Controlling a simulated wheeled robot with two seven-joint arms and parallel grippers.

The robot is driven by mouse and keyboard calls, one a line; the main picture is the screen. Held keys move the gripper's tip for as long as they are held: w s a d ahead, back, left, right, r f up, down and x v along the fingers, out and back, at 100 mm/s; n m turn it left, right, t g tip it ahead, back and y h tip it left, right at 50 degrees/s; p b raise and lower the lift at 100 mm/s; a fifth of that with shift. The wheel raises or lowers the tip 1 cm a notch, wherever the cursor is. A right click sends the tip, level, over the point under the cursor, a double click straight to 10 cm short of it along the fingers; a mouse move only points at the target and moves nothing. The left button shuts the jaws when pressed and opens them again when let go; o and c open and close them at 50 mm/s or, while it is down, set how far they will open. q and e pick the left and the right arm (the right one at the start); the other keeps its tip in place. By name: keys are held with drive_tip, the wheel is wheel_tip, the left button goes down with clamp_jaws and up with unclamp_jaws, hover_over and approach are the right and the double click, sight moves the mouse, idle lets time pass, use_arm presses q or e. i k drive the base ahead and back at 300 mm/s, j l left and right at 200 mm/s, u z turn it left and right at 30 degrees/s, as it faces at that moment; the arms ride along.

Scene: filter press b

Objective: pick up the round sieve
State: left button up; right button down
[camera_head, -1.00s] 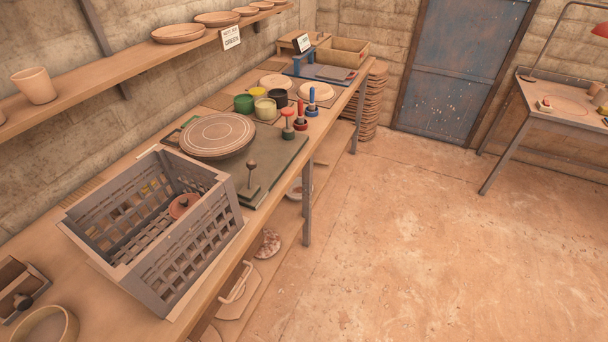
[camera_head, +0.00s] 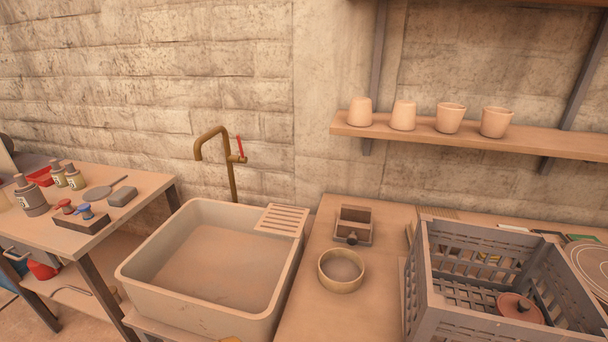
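The round sieve (camera_head: 342,270) looks like a shallow round ring with a tan rim and a greyish inside. It lies flat on the wooden bench between the sink and the grey crate, in front of a small wooden box. Nothing covers it.
A deep sink (camera_head: 213,265) with a brass tap (camera_head: 228,160) stands left of the sieve. A grey slatted crate (camera_head: 483,313) with a reddish-brown lidded piece (camera_head: 520,308) inside stands at right. A small wooden box (camera_head: 353,224) sits behind the sieve. A shelf (camera_head: 470,138) with cups hangs above.

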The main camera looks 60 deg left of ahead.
sight(341, 271)
drive_tip(key=u, duration=1.55)
